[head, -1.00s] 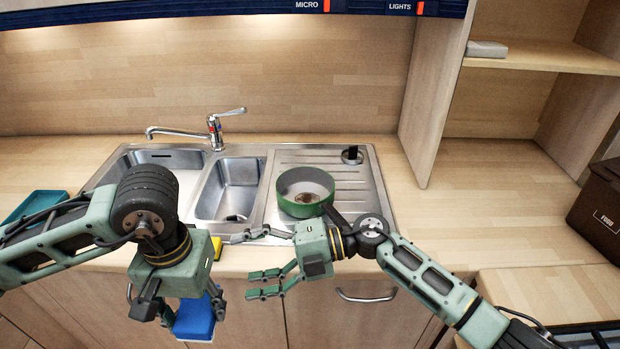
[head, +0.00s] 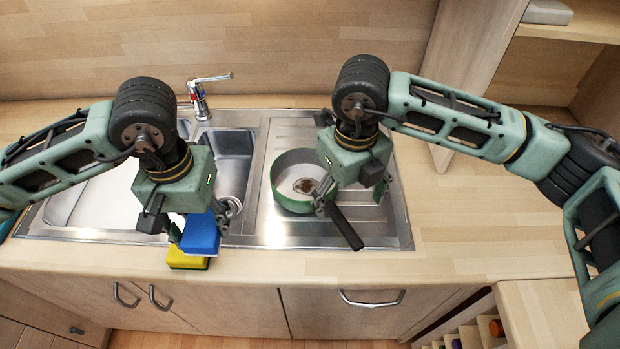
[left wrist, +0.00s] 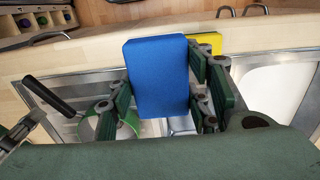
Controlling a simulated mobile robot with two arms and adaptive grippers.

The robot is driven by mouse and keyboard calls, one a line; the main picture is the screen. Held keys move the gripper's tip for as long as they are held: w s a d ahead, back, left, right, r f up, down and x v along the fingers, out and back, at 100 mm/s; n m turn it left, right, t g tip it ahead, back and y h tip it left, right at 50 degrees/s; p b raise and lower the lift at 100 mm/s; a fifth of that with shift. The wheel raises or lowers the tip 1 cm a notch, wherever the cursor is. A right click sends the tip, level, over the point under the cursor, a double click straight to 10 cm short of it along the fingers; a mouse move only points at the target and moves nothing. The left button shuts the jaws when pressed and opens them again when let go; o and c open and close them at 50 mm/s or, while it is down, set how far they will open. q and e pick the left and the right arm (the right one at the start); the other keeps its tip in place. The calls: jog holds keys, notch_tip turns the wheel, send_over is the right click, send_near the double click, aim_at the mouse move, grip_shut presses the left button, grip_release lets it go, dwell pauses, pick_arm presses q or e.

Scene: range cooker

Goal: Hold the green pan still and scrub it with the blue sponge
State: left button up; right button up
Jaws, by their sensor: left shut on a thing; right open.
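The green pan (head: 283,188) stands on the sink's drainboard with a brown stain (head: 303,186) inside. Its black handle (head: 345,230) points toward the front edge. It also shows in the left wrist view (left wrist: 126,122), partly hidden by my gripper. My left gripper (head: 186,232) is shut on the blue sponge (head: 202,234) and holds it near the counter's front edge, left of the pan. The blue sponge fills the middle of the left wrist view (left wrist: 157,78). My right gripper (head: 350,195) is open over the pan's right side, close to the handle's base; whether it touches is unclear.
A yellow sponge (head: 187,261) lies at the counter's front edge, just below the blue one. The steel sink (head: 232,150) and tap (head: 200,100) are left of and behind the pan. The counter to the right (head: 470,215) is clear.

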aim_at(342, 221)
pick_arm(q)
jog(key=shift+s+f+b, duration=0.2)
jog(key=shift+f+b, duration=0.1)
pick_arm(e)
jog(key=shift+s+f, duration=0.2)
jog(key=shift+f, duration=0.55)
pick_arm(q)
jog(key=shift+f+b, duration=0.8)
pick_arm(e)
notch_tip(342, 221, down, 4)
jog(key=shift+r, duration=0.15)
notch_tip(342, 221, down, 4)
jog(key=b, duration=0.4)
jog(key=shift+b, duration=0.35)
pick_arm(q)
notch_tip(342, 221, down, 5)
jog(key=shift+r, duration=0.15)
pick_arm(e)
jog(key=c, duration=1.9)
